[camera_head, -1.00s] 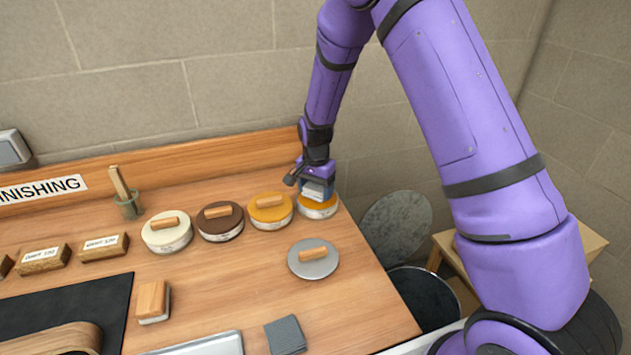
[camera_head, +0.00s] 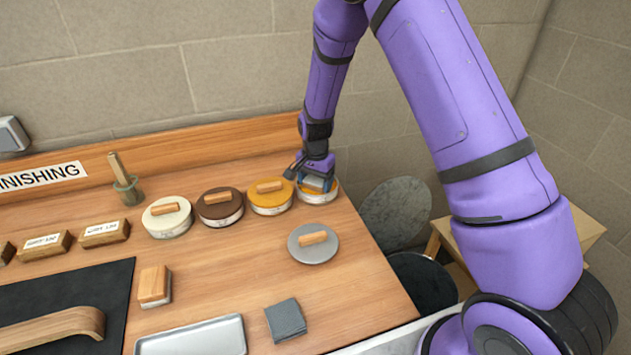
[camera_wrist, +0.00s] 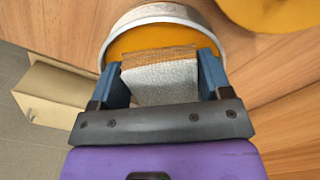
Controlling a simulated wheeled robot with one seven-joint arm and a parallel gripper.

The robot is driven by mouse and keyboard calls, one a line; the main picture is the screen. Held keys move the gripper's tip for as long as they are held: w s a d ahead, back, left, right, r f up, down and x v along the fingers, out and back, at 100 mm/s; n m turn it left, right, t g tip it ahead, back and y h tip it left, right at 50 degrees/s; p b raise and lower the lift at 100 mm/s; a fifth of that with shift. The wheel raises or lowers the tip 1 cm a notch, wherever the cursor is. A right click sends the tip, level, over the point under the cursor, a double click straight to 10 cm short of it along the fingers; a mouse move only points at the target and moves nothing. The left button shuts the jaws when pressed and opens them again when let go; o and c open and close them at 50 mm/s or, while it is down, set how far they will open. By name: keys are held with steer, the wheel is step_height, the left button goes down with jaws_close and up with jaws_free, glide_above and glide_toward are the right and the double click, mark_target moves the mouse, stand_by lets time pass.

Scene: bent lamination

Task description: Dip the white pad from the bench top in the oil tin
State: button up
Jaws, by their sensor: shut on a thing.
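My gripper (camera_wrist: 166,88) is shut on a white pad (camera_wrist: 160,85), with a blue finger on each side of it. The pad has a rough white face and a brown band along its far edge. It is over the mouth of an open round tin (camera_wrist: 195,17) with amber oil (camera_wrist: 150,38) inside. In the head view this tin (camera_head: 317,197) is the rightmost of the row at the back, and my gripper (camera_head: 316,184) hides part of its mouth. I cannot tell whether the pad's underside touches the oil.
Lidded tins, yellow (camera_head: 270,197), brown (camera_head: 220,206) and cream (camera_head: 167,217), stand left of the open tin. A grey lid (camera_head: 313,243) lies in front. A wooden block (camera_head: 154,286), a grey cloth (camera_head: 285,320) and a metal tray (camera_head: 190,337) lie nearer.

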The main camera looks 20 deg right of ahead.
mark_target(315, 180)
steer(key=shift+r, duration=0.1)
stand_by(0.5)
steer(key=shift+r, duration=1.4)
steer(key=shift+r, duration=2.5)
